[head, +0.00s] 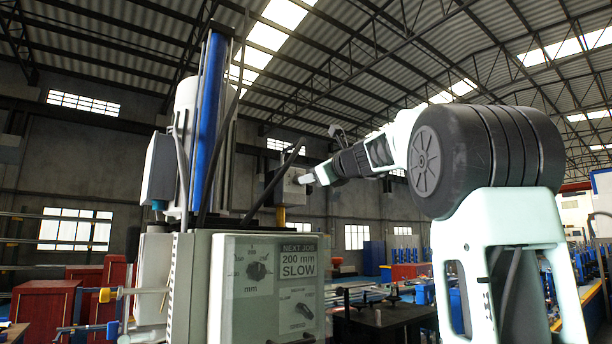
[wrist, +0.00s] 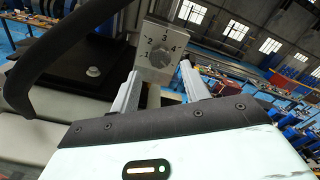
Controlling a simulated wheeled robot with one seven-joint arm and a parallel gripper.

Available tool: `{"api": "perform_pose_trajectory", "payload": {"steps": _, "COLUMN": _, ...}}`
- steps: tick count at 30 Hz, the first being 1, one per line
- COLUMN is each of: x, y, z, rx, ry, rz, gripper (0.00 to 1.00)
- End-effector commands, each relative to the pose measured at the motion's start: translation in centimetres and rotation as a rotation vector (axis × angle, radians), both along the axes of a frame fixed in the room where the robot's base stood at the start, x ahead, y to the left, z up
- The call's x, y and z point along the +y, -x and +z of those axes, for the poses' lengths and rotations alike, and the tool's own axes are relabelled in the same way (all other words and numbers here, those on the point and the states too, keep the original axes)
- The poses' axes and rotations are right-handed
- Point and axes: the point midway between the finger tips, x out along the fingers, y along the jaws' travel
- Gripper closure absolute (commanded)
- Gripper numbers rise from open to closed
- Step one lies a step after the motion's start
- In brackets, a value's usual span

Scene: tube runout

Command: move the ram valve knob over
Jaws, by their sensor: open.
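A grey valve plate with printed numbers, 2, 3 and 4 among them, faces my gripper in the wrist view (wrist: 172,38). The ram valve knob (wrist: 158,58) is a small grey knob low on that plate. In the head view the valve box (head: 287,187) sits on the machine's right side, its knob hidden. My gripper (head: 307,179) reaches it from the right. In the wrist view my gripper (wrist: 160,74) is open, one finger on each side below the knob. I cannot tell whether the fingertips touch it. Its exact setting is too small to read.
The machine's front panel (head: 270,290) has a mm dial (head: 257,271), a lower dial (head: 303,310) and a sign reading "NEXT JOB 200 mm SLOW" (head: 299,259). A black hose (wrist: 50,50) curves left of my gripper. A dark table (head: 385,315) stands right of the machine.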

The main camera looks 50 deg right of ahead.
Motion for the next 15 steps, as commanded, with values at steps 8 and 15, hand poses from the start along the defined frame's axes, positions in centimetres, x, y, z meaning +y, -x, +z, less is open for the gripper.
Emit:
{"api": "perform_pose_trajectory", "payload": {"steps": 8, "x": -0.8, "y": -3.2, "z": 0.2, "rx": 0.0, "ry": -0.002, "rz": 0.001, "gripper": 0.54}}
{"api": "perform_pose_trajectory", "payload": {"steps": 15, "x": -0.9, "y": -3.9, "z": 0.0, "rx": 0.0, "ry": 0.0, "rz": 0.001, "gripper": 0.54}}
